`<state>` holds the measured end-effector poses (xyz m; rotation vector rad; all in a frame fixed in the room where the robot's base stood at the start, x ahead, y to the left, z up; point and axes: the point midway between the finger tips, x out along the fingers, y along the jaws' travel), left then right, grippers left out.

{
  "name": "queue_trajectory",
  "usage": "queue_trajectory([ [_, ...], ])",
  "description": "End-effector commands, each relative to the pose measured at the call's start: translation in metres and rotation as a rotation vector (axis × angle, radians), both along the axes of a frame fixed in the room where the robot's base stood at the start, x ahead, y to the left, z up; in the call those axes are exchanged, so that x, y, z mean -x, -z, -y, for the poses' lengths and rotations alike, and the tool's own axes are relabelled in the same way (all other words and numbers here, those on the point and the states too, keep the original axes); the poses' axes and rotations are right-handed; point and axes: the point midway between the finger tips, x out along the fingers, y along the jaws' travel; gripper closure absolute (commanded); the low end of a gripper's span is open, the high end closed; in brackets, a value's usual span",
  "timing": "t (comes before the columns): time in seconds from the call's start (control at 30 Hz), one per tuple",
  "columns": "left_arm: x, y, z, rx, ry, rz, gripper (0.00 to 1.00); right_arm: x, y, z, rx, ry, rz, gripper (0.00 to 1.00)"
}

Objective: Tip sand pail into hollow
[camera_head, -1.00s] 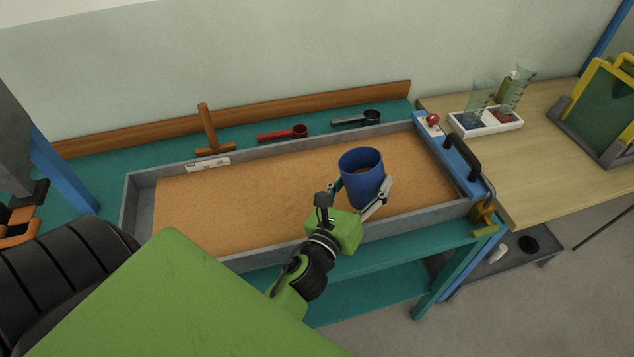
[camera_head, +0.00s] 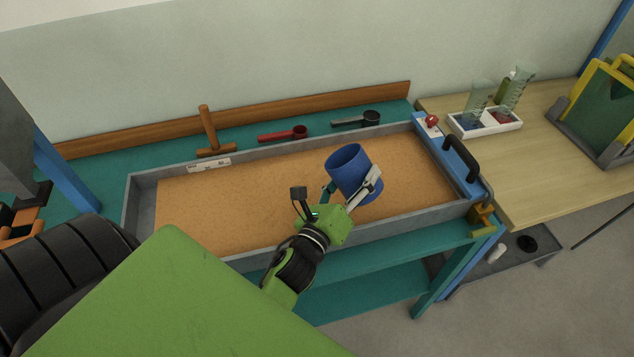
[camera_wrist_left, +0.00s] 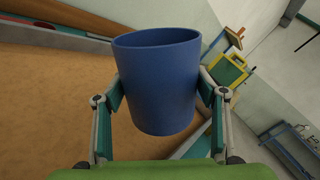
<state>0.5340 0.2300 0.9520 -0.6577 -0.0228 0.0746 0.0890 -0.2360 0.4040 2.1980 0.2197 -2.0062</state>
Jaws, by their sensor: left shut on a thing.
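The blue sand pail (camera_head: 350,170) is held over the right half of the sand bed (camera_head: 240,195) and leans to the left in the head view. My left gripper (camera_head: 352,192) is shut on its sides. In the left wrist view the pail (camera_wrist_left: 158,85) sits between my two fingers (camera_wrist_left: 160,98). What is inside the pail cannot be made out. I cannot make out a hollow in the sand; the pail and gripper cover part of the bed.
The grey tray rim (camera_head: 140,205) surrounds the sand. A wooden T-shaped tool (camera_head: 208,132), a red scoop (camera_head: 283,134) and a black scoop (camera_head: 356,120) lie behind it. A blue end plate with a black handle (camera_head: 462,157) stands at the right. A white caddy (camera_head: 484,124) sits beyond.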

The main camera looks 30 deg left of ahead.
Motion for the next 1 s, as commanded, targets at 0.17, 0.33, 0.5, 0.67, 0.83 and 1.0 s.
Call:
queue_trajectory([
  [0.17,0.0000,0.0008,-0.0005,0.023,0.000,0.003,0.59,0.0002,0.0011,-0.0019,-0.002,0.001,0.000,1.00],
  [0.33,0.0000,0.0012,-0.0009,0.047,0.000,0.005,0.59,0.0003,0.0016,-0.0031,-0.003,0.001,-0.001,1.00],
  [0.5,0.0000,0.0018,-0.0015,0.070,0.000,0.007,0.59,0.0004,0.0022,-0.0031,-0.003,0.001,-0.001,1.00],
  [0.67,0.0001,0.0024,-0.0019,0.090,0.000,0.008,0.59,0.0003,0.0028,-0.0030,-0.003,0.001,-0.001,1.00],
  [0.83,0.0001,0.0030,-0.0025,0.114,0.000,0.010,0.59,0.0003,0.0035,-0.0028,-0.003,0.001,-0.001,1.00],
  [1.0,0.0001,0.0036,-0.0030,0.136,0.001,0.012,0.59,0.0003,0.0042,-0.0027,-0.003,0.001,-0.001,1.00],
])
